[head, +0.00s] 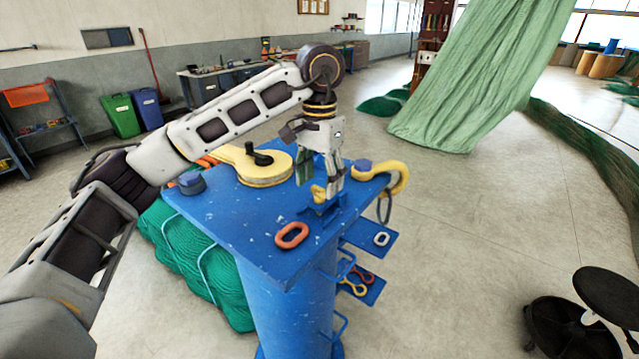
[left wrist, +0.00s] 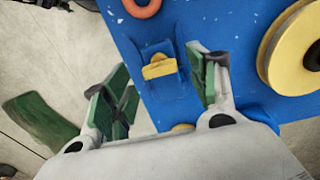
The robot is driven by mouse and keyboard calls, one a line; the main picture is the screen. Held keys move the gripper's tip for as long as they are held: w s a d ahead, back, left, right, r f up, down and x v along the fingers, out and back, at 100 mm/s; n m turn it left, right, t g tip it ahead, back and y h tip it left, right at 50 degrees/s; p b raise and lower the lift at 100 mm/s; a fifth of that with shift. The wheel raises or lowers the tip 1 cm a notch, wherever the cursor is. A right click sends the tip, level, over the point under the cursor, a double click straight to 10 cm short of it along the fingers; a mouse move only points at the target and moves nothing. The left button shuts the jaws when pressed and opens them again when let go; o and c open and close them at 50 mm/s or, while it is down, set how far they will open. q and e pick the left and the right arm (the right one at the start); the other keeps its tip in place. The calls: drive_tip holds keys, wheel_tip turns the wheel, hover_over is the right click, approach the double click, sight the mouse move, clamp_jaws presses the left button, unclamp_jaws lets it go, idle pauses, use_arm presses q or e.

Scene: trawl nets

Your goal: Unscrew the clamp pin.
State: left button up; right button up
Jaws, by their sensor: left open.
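A small blue clamp (head: 322,210) stands on the blue table top (head: 250,215), near its right edge. In the left wrist view the clamp (left wrist: 178,92) shows a yellow piece (left wrist: 160,67), which may be the clamp pin; I cannot tell for sure. My left gripper (head: 319,185) points down over the clamp, open and empty. In the left wrist view its green-padded fingers (left wrist: 163,83) stand apart, with the yellow piece seen between them. In the head view the fingers partly hide the clamp. My right gripper is not in view.
A yellow pulley block (head: 262,172) lies behind the gripper on the table top. A yellow hook (head: 398,172) is at the right corner and a red link (head: 292,235) near the front. A green net bundle (head: 205,265) is at the left; a black stool (head: 570,325) stands right.

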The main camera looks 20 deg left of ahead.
use_arm(q)
drive_tip(key=shift+f, duration=0.7)
drive_tip(key=c, duration=1)
drive_tip(key=shift+n, duration=0.4)
